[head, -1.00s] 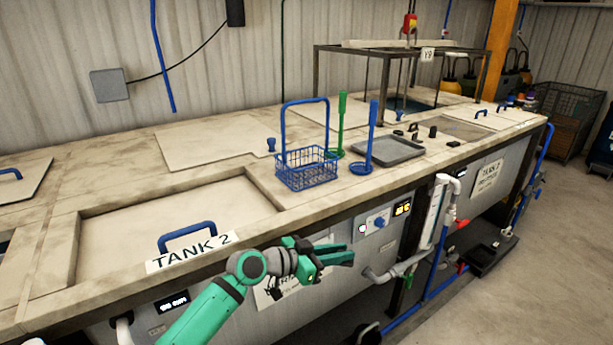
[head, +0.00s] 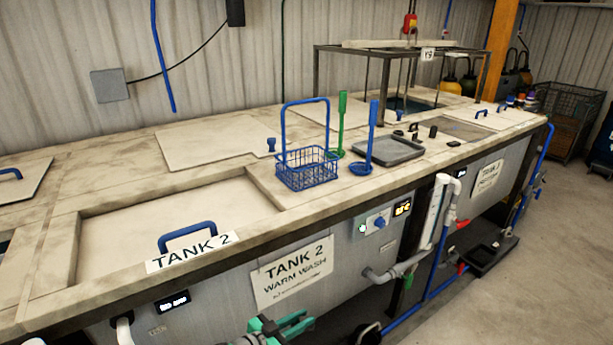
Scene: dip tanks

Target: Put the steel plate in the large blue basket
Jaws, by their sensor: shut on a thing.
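The large blue basket (head: 307,169) is a wire basket with a tall hoop handle, standing upright on the tank-top counter in the middle of the head view. I see no item in it. My gripper (head: 301,323) is at the bottom edge, low in front of the Tank 2 front panel and well below the basket. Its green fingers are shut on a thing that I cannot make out. No steel plate can be made out clearly on the counter.
A green ladle (head: 341,125) and a blue ladle (head: 370,140) stand right of the basket. A grey tray (head: 388,150) and small dark parts (head: 433,131) lie beyond. The Tank 2 lid (head: 180,210) has a blue handle. The counter's front edge (head: 350,210) lies between gripper and basket.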

